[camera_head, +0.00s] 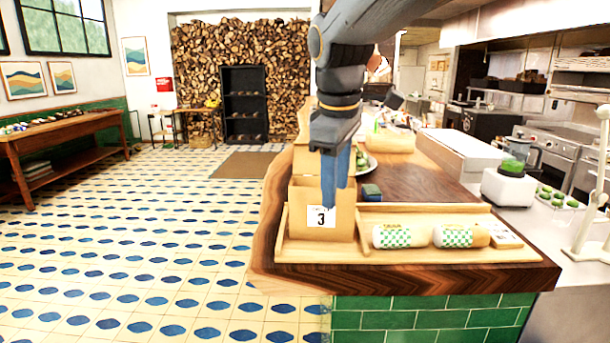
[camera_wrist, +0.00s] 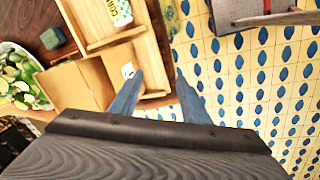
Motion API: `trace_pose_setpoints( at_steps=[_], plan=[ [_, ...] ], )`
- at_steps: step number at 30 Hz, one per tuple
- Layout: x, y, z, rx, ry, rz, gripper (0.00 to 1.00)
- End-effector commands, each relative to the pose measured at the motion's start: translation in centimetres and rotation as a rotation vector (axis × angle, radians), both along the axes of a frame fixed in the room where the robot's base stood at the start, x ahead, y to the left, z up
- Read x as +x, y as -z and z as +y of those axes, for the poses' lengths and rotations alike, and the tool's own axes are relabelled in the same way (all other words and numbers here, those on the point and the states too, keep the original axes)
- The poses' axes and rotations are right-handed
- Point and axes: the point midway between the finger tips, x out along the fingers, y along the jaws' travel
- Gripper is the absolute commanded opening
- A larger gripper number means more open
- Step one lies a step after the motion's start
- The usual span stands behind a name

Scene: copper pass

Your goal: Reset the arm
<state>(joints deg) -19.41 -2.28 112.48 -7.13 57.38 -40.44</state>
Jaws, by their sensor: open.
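My gripper (camera_head: 338,180) hangs pointing down at the end of my arm, in front of a brown paper bag (camera_head: 308,198) with a white label marked 3. Its blue fingers also show in the wrist view (camera_wrist: 158,98), spread apart with nothing between them. The bag stands on the left part of a wooden tray (camera_head: 420,250) on the counter. In the wrist view the bag (camera_wrist: 75,88) lies just left of the left finger. I cannot tell whether a finger touches it.
Two green-checked wrapped rolls (camera_head: 392,237) (camera_head: 462,236) and a small card (camera_head: 500,234) lie in the tray. A blue-green block (camera_head: 371,192) sits behind it. A bowl of green pieces (camera_wrist: 20,75) is close by. A blender (camera_head: 515,165) stands right. Tiled floor at left is clear.

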Motion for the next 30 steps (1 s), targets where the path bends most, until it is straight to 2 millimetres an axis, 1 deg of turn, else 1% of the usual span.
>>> trace_pose_setpoints(
  at_steps=[1,5,7,8,9,12,15,18,21,30],
  plan=[
    [-0.3,1.7,-1.0,0.011,0.054,0.012,0.42],
    [-1.4,6.7,-3.8,0.058,0.24,0.035,0.42],
    [-2.7,10.2,-5.8,0.09,0.378,0.051,0.42],
    [-3.5,11.8,-6.7,0.104,0.446,0.057,0.42],
    [-4.6,13.9,-8.0,0.123,0.538,0.066,0.42],
    [-7.5,18.2,-10.5,0.168,0.751,0.08,0.42],
    [-10.1,21.2,-12.3,0.199,0.921,0.088,0.42],
    [-12.0,22.9,-13.2,0.218,1.027,0.091,0.42],
    [-12.8,23.6,-13.6,0.226,1.076,0.09,0.42],
    [-12.9,23.7,-13.7,0.227,1.085,0.091,0.42]
  ],
)
